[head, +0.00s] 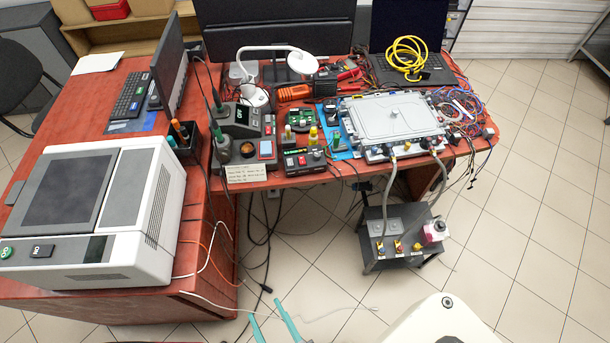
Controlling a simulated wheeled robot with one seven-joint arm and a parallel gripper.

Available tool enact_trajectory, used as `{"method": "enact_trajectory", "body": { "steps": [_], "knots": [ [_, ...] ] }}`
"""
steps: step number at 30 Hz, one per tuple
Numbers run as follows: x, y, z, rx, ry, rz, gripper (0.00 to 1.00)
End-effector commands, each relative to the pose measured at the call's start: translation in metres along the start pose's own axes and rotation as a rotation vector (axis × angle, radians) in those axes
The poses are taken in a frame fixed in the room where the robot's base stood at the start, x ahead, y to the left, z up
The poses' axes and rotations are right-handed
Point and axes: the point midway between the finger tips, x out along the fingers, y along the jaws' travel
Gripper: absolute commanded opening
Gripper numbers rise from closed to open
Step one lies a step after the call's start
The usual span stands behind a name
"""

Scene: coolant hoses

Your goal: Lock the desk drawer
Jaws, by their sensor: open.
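The red-brown wooden desk (100,300) fills the left side of the head view. Its dark red-brown side panel (217,222) faces the open floor, below the top. Lines run along this panel, but I cannot tell whether they are drawer seams. No drawer front, lock or key can be made out clearly. My gripper (265,309) shows at the bottom edge as two teal fingers. They are apart, with nothing between them, over the tiled floor to the right of the desk's near end. The rest of the gripper is out of frame.
A white machine (105,215) stands on the desk. Cables (215,262) hang down the panel and lie on the floor. Tiled floor (525,225) is free to the right.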

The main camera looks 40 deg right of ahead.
Motion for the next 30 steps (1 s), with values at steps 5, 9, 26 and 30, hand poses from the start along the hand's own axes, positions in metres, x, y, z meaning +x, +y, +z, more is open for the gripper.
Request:
{"method": "enact_trajectory", "body": {
  "steps": [5,9,26,30],
  "knots": [
    [0.062,0.025,0.038,0.027,0.049,0.108,0.45],
    [0.111,0.051,0.059,0.04,0.082,0.179,0.45],
    [0.278,0.233,0.084,0.038,0.18,0.412,0.45],
    [0.291,0.263,0.082,0.033,0.186,0.436,0.45]
  ]
}}
